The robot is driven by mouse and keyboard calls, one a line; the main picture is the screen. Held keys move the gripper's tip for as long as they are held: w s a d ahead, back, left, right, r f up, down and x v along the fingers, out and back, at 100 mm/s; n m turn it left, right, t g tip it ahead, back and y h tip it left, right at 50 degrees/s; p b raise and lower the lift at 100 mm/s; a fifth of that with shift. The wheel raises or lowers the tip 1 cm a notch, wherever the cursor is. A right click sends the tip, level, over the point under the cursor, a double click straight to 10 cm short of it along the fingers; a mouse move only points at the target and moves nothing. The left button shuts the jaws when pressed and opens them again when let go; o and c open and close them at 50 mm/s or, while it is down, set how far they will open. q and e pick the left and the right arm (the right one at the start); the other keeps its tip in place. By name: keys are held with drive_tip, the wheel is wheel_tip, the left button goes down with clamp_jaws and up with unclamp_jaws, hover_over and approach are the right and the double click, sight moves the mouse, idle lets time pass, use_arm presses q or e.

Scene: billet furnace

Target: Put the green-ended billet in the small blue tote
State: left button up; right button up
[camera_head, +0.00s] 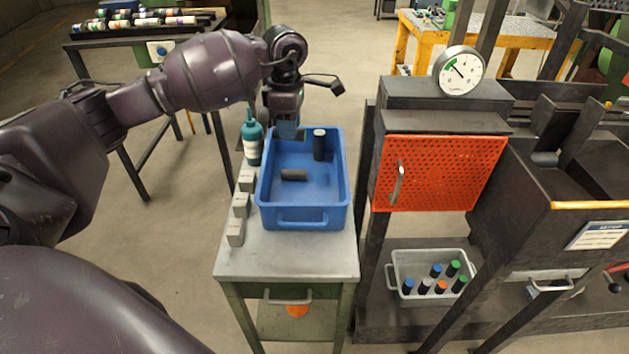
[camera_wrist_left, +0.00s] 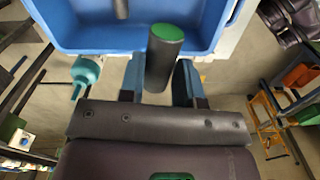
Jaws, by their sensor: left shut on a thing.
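My left gripper (camera_head: 287,132) is at the far left corner of the blue tote (camera_head: 300,217). In the left wrist view, the green-ended billet (camera_wrist_left: 164,60) is held between the two fingers of this gripper (camera_wrist_left: 158,85). Its green end points toward the blue tote (camera_wrist_left: 90,44), near the rim. The held billet cannot be made out in the head view. Inside the tote, a dark billet (camera_head: 294,175) lies on the floor and another dark billet (camera_head: 319,146) with a pale end is near the back wall. My right gripper is not in view.
A teal bottle (camera_head: 252,145) and several grey blocks (camera_head: 240,205) stand left of the tote on the small table (camera_head: 285,265). The furnace's orange door (camera_head: 440,172) is to the right. A grey bin (camera_head: 400,262) of several billets sits low beneath it.

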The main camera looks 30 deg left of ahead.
use_arm(q)
drive_tip(key=w+a+r+n, duration=0.1)
drive_tip(key=b, duration=0.2)
hover_over(293, 194)
drive_tip(key=shift+n, duration=0.4)
wheel_tip(293, 194, down, 14)
drive_tip(key=shift+w+f, duration=0.1)
drive_tip(key=shift+f, duration=0.75)
wheel_tip(293, 194, down, 3)
drive_tip(key=shift+f, duration=0.35)
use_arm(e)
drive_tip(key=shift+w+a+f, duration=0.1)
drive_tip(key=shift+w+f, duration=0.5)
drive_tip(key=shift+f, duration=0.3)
use_arm(q)
drive_tip(key=shift+f, duration=0.1)
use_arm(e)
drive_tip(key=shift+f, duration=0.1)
use_arm(q)
drive_tip(key=o, duration=1)
drive_tip(key=shift+f, duration=0.1)
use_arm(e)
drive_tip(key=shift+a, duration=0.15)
